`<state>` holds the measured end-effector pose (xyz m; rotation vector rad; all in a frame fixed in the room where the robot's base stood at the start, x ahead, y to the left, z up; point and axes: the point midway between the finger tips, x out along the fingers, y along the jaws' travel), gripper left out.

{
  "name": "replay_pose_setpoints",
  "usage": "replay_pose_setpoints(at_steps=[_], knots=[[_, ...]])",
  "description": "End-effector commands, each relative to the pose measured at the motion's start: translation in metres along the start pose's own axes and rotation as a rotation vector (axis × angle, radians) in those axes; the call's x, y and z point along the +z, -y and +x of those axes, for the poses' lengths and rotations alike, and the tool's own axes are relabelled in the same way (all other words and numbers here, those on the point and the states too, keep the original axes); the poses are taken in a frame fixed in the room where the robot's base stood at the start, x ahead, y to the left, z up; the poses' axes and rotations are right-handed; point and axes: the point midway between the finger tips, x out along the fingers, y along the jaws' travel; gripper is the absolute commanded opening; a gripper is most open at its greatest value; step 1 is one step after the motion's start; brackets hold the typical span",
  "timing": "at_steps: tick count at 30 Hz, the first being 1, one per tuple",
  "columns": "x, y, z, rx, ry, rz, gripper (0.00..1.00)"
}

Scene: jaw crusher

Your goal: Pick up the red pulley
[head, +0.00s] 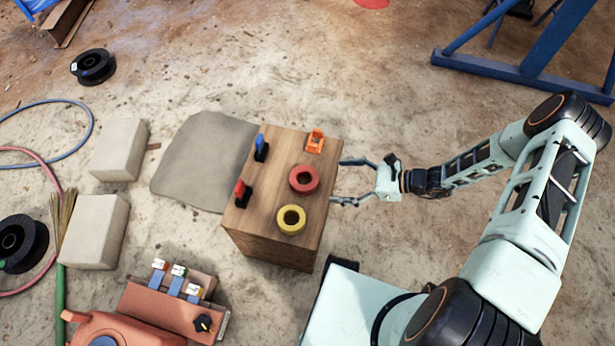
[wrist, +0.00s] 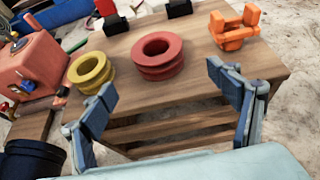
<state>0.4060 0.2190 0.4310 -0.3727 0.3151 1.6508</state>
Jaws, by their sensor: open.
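The red pulley (head: 304,179) is a thick ring with a dark center hole, lying flat on the wooden crate (head: 279,151). In the wrist view the red pulley (wrist: 157,55) sits upper middle, beyond the fingertips. A similar yellow pulley (head: 291,219) lies close by on the crate, nearer the front; it also shows in the wrist view (wrist: 90,72). My gripper (head: 337,181) is open and empty at the crate's right edge, its fingers pointing toward the red pulley without touching it. In the wrist view both fingers (wrist: 163,90) are spread wide.
On the crate are an orange bracket-like part (head: 315,142), a blue-topped piece (head: 261,147) and a red-topped piece (head: 242,194). Pale blocks (head: 97,232) stand left of it. A red-brown box (head: 165,310) with switches stands at the front left. Floor behind the crate is clear.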

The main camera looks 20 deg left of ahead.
Motion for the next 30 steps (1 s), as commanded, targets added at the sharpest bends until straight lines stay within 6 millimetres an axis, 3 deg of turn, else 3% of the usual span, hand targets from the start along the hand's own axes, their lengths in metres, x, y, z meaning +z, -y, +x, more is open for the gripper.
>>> replay_pose_setpoints(at_steps=[5, 13, 20, 30], knots=[[0.009, -0.006, 0.017, 0.005, 0.046, 0.012, 0.82], [0.009, -0.006, 0.057, 0.006, 0.044, 0.012, 0.82], [0.009, -0.006, 0.075, 0.005, 0.041, 0.012, 0.82], [0.009, -0.004, 0.119, 0.005, 0.041, 0.011, 0.82]])
